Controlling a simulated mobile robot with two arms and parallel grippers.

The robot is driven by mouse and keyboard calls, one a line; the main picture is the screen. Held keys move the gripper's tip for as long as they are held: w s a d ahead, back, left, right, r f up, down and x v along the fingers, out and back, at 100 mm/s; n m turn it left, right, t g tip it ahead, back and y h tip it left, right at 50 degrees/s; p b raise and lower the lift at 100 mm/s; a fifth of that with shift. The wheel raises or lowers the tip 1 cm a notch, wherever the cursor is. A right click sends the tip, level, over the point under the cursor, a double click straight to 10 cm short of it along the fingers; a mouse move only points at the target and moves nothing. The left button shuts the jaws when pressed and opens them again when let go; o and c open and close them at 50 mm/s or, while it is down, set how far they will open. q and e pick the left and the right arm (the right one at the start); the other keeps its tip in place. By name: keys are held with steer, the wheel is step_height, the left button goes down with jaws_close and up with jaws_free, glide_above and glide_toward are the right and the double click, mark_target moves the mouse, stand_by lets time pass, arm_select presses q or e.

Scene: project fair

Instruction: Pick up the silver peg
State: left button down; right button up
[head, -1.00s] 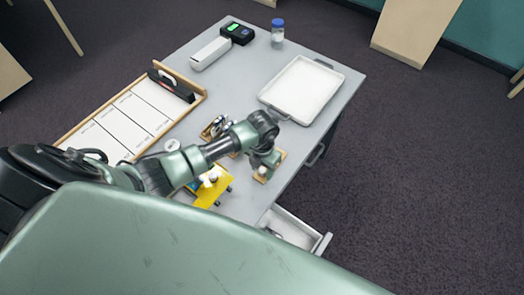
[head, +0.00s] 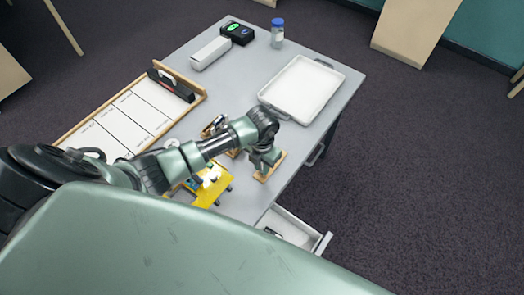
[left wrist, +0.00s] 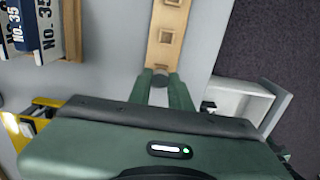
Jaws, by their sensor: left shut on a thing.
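My left gripper (head: 267,163) is over the wooden peg block (head: 262,177) near the table's right edge. In the left wrist view its two fingers (left wrist: 161,85) are closed on the silver peg (left wrist: 161,80), which shows only as a small dark grey round end between the fingertips. The wooden block (left wrist: 170,22) lies just beyond the fingertips and has square recesses in its top. The rest of the peg is hidden, and I cannot tell whether it is clear of the block. My right gripper is not in view.
An open drawer (head: 294,228) juts out below the table edge. A yellow object (head: 212,190) stands left of the gripper. A white tray (head: 302,88), a blue-capped bottle (head: 277,35) and a black device (head: 238,33) are farther back. A framed board (head: 127,118) lies at left.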

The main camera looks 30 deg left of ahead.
arm_select(q)
step_height(320, 180, up, 18)
steer(key=b, duration=0.3)
steer(key=shift+r, duration=0.25)
